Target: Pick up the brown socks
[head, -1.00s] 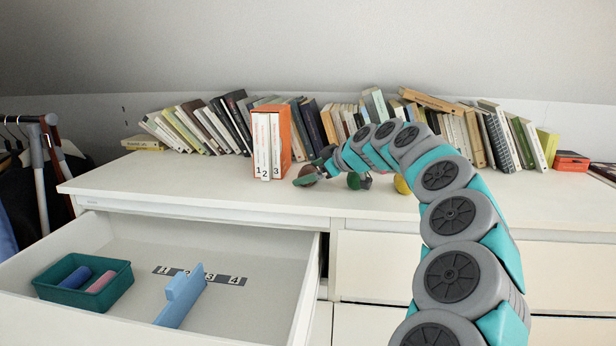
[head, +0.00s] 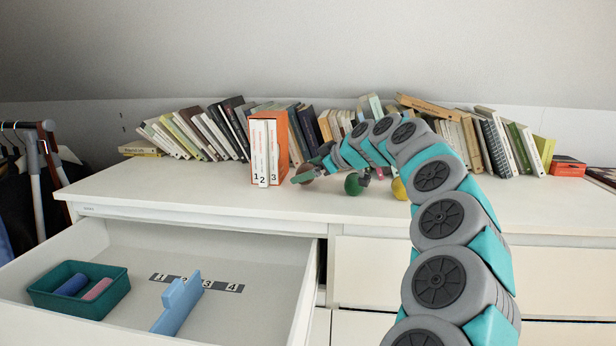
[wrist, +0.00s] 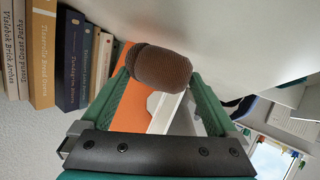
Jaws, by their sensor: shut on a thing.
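The brown socks (wrist: 161,69) are a rolled, knitted brown bundle. In the wrist view they sit between the two green fingers of my gripper (wrist: 160,82), which is shut on them. In the head view my gripper (head: 304,176) is over the white dresser top, just right of the orange-and-white box set; the socks show there only as a small, partly hidden reddish-brown patch. I cannot tell how far they are above the surface.
Books (head: 190,133) line the dresser's back, with the orange-and-white box set (head: 265,152) in front. A green ball (head: 352,184) and a yellow ball (head: 398,189) are close right. The open drawer (head: 230,262) holds a teal bin (head: 120,287) and a blue divider (head: 176,306).

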